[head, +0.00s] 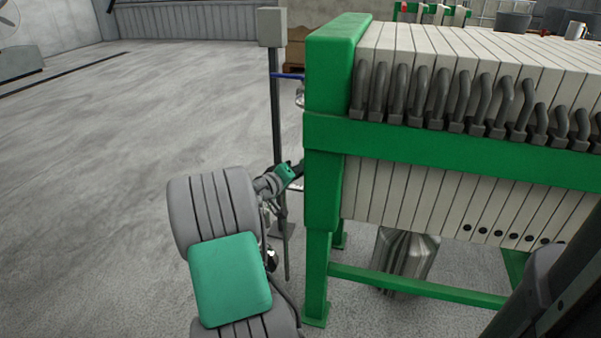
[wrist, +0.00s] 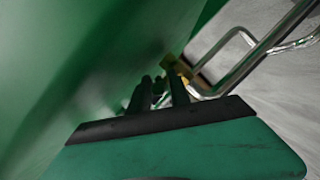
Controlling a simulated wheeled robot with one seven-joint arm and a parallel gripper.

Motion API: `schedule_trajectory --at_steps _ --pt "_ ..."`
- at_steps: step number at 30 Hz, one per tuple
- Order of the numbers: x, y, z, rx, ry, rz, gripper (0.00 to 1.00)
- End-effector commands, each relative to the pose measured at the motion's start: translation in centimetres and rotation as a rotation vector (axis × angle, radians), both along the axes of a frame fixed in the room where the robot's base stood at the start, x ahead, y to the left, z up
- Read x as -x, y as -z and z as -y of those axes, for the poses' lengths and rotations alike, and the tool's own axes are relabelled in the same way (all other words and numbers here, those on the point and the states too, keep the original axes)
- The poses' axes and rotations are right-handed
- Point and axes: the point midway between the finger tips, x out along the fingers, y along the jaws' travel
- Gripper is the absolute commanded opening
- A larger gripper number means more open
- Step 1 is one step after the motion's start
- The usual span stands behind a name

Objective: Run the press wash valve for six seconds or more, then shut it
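The filter press has a green frame (head: 335,70) with pale plates and stands at the right in the head view. A blue lever (head: 289,76), which looks like the valve handle, sticks out at its left end on a small metal fitting. My gripper (head: 298,168) is low beside the press's left end, below the lever, its tips partly hidden by the frame. In the wrist view my dark fingers (wrist: 160,90) point along a green surface (wrist: 70,60) towards a small brass-coloured part (wrist: 176,68). Whether they touch or grip anything is unclear.
A bent metal pipe (wrist: 262,48) runs close by the fingertips at the right in the wrist view. A grey post with a box (head: 272,28) stands just left of the press. A metal vessel (head: 403,252) sits under the press.

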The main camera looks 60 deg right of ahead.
Motion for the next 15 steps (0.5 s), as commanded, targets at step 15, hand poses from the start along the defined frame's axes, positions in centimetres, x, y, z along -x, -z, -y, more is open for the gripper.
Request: schedule_trajectory --at_steps 15 --pt "-0.01 0.0 -0.06 -0.001 0.0 0.0 0.0"
